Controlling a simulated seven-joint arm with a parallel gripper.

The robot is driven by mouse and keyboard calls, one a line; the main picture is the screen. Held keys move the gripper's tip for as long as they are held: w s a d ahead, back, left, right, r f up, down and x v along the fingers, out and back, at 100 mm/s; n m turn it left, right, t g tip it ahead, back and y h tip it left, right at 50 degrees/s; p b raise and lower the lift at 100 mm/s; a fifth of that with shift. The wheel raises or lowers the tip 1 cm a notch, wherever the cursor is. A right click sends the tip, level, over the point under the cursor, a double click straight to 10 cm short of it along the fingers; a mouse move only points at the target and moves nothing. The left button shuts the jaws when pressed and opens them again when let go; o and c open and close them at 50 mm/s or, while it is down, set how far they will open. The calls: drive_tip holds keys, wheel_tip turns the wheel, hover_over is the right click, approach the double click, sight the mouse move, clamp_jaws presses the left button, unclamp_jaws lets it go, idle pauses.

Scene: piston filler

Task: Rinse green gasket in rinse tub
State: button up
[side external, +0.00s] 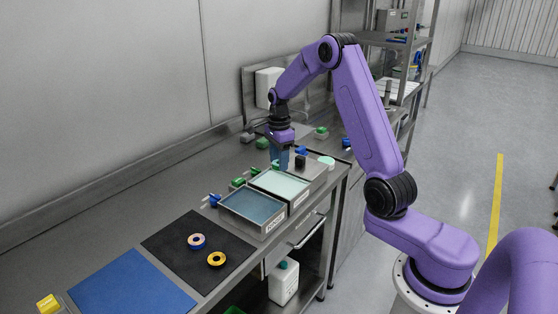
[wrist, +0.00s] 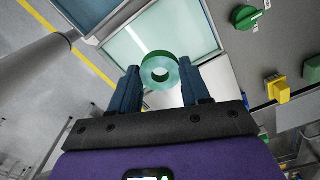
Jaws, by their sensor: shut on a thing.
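The green gasket (wrist: 174,74), a ring with a hole in its middle, is gripped between the two blue fingers of my gripper (wrist: 159,70) in the wrist view. In the side view my gripper (side external: 279,160) points down at the back edge of a tub of pale green liquid (side external: 280,183); the gasket is hard to make out there. This tub (wrist: 209,22) lies beyond the gasket in the wrist view. A tub of darker blue liquid (side external: 252,207) stands beside it, nearer the camera. Both tubs carry front labels too small to read surely.
A black mat (side external: 190,265) holds a pink-and-blue ring (side external: 197,241) and a yellow ring (side external: 216,259). A blue mat (side external: 130,285) lies at front left. Green and blue valve handles (side external: 238,182) line the tubs' wall side.

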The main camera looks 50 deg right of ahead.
drive_tip(key=a, duration=1.4)
drive_tip(key=shift+d+f, duration=0.2)
drive_tip(key=shift+f, duration=4.95)
drive_tip(key=shift+r, duration=0.15)
drive_tip(key=shift+r, duration=0.75)
drive_tip(key=shift+f, duration=0.15)
drive_tip(key=shift+f, duration=0.8)
drive_tip(key=shift+r, duration=0.15)
drive_tip(key=shift+r, duration=0.8)
